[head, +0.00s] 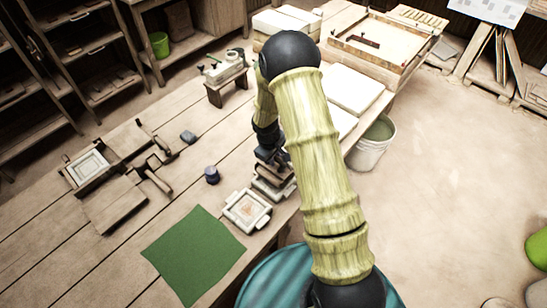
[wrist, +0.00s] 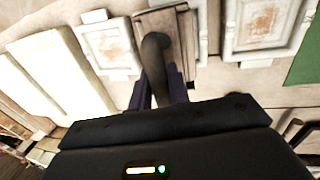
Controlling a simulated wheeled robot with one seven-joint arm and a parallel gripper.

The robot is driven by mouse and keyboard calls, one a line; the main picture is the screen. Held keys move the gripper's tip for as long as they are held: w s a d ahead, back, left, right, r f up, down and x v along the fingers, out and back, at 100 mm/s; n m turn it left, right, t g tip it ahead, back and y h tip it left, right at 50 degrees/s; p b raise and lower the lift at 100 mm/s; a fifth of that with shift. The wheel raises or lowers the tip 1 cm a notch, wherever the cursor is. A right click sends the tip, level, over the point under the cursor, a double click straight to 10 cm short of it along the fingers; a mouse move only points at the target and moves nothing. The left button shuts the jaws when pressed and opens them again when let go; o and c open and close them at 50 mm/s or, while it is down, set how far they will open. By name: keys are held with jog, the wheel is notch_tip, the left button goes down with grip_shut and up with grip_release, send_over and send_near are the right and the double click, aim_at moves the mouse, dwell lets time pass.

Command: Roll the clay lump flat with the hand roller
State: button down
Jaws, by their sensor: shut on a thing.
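My gripper (wrist: 160,92) is shut on a dark curved handle (wrist: 155,55) in the wrist view. The handle stands over a brownish block (wrist: 178,22) between two framed tiles, and I cannot tell whether it belongs to the hand roller. In the head view my gripper (head: 268,155) is partly hidden behind my arm, beside a stack of framed pieces (head: 272,188). A small dark grey lump (head: 188,137) lies on the table to the left; I cannot tell if it is the clay. No hand roller is clearly recognisable.
A framed tile (head: 247,211), a dark blue jar (head: 211,175) and a green cloth (head: 195,255) lie on the table. A wooden press with handles (head: 118,203) stands further left. A white bucket (head: 372,146) stands on the floor beyond the table's right edge.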

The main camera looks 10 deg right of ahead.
jog(key=shift+w, duration=0.1)
jog(key=shift+w+d+f, duration=0.3)
jog(key=shift+w+d, duration=0.05)
jog(key=shift+d, duration=0.3)
jog(key=shift+s+a, duration=0.1)
jog(key=shift+s+a, duration=0.4)
jog(key=shift+a, duration=0.2)
jog(key=shift+a+b, duration=0.1)
jog(key=shift+b, duration=0.2)
